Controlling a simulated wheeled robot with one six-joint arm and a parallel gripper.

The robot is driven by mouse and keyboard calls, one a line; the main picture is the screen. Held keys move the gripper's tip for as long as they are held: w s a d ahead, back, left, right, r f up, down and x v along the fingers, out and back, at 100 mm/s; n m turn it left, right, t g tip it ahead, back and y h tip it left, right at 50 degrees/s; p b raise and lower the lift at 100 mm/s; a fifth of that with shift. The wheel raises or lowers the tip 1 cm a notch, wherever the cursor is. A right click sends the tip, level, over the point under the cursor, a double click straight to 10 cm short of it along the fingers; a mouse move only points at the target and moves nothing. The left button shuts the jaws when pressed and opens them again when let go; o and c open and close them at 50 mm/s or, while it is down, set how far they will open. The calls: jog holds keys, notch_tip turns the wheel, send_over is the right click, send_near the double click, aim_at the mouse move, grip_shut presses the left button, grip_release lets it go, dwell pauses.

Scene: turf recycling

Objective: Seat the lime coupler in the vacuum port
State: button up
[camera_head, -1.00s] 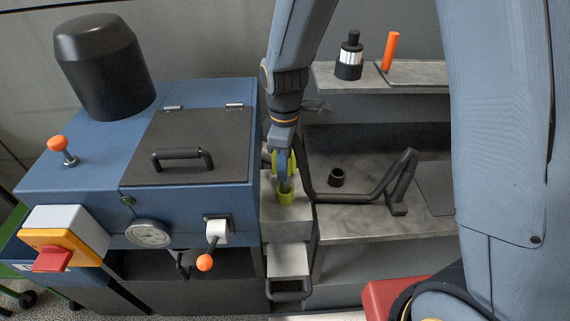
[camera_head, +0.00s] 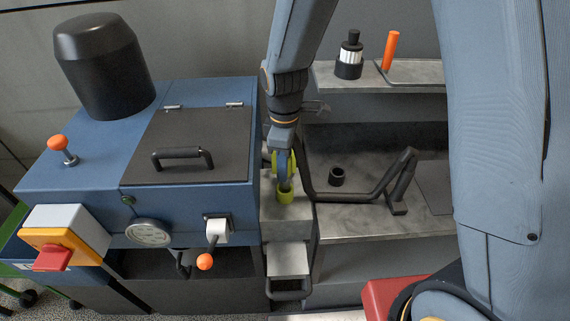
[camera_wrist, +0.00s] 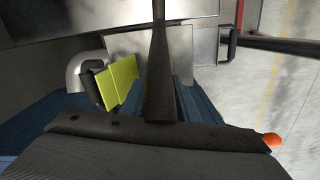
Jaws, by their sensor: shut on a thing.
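The lime coupler (camera_head: 285,196) is at the end of my gripper (camera_head: 284,180), over the pale stone block beside the blue machine. In the wrist view the lime coupler (camera_wrist: 122,80) is left of centre, its near part covered by dark parts of my gripper (camera_wrist: 150,100). My gripper is shut on the coupler. In the wrist view a pale elbow pipe with a dark collar (camera_wrist: 88,70) is close beside the coupler. I cannot tell whether this is the vacuum port, or whether it touches the coupler.
The blue machine (camera_head: 90,190) with a dark hatch and orange-knobbed levers stands close on the left. On the right, a grey bench (camera_head: 370,222) carries a black ring (camera_head: 337,177) and a bent black tube (camera_head: 372,192). A bottle (camera_head: 349,58) stands on the upper shelf.

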jog(key=shift+f+b, duration=1.4)
jog(key=shift+f, duration=1.2)
jog(key=o, duration=1.2)
jog(key=shift+r+b, duration=1.05)
jog(key=shift+r, duration=2.9)
jog(key=s+d+f+m+b, duration=0.1)
jog(key=s+d+m+b, duration=0.1)
jog(key=d+m, duration=0.5)
jog(key=s+d+f+m+t+b, duration=0.1)
jog(key=s+d+f+m+b, duration=0.1)
jog(key=s+d+m, duration=0.3)
jog(key=d+m, duration=0.3)
jog(key=d, duration=0.1)
jog(key=shift+d+f, duration=0.15)
jog(key=shift+d, duration=0.25)
